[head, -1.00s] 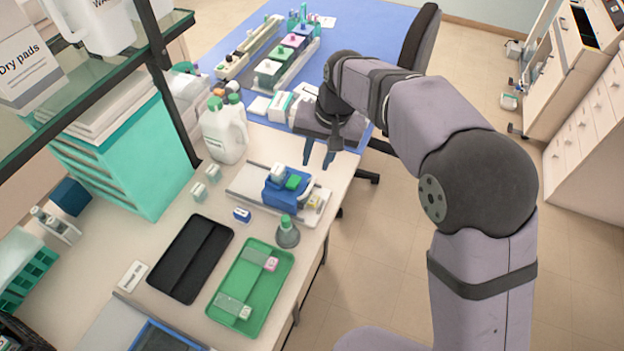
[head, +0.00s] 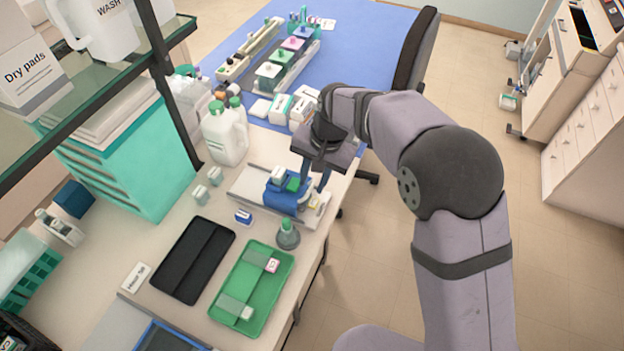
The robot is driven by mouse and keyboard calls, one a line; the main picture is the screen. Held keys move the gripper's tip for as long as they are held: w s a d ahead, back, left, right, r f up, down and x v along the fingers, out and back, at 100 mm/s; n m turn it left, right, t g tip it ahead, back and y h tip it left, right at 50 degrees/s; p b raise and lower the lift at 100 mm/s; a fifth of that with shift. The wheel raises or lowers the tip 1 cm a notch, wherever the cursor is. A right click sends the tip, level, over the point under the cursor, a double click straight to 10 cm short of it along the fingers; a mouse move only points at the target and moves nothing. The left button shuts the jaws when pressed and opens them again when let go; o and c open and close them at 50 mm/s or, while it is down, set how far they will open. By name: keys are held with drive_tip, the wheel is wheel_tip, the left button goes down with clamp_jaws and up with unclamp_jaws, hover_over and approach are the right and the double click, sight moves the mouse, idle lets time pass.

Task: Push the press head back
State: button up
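The press is a blue body (head: 284,201) on a pale flat base (head: 246,184) near the bench's right edge. A green block and a white block sit on top of it, and I cannot tell exactly which part is the press head. My gripper (head: 315,182) points down at the press's far right side, with its two dark fingers apart and nothing seen between them. The fingertips are close to the blue body and partly overlap it in the picture; whether they touch it I cannot tell.
A grey bottle with a green cap (head: 287,236) stands just in front of the press. A green tray (head: 284,262) and a black tray (head: 170,270) lie nearer. White jugs (head: 224,140) stand behind left. A small blue-and-white item (head: 243,217) lies left of the bottle.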

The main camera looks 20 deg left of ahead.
drive_tip(key=shift+a+f, duration=0.15)
drive_tip(key=shift+f, duration=0.8)
clamp_jaws()
idle(0.8)
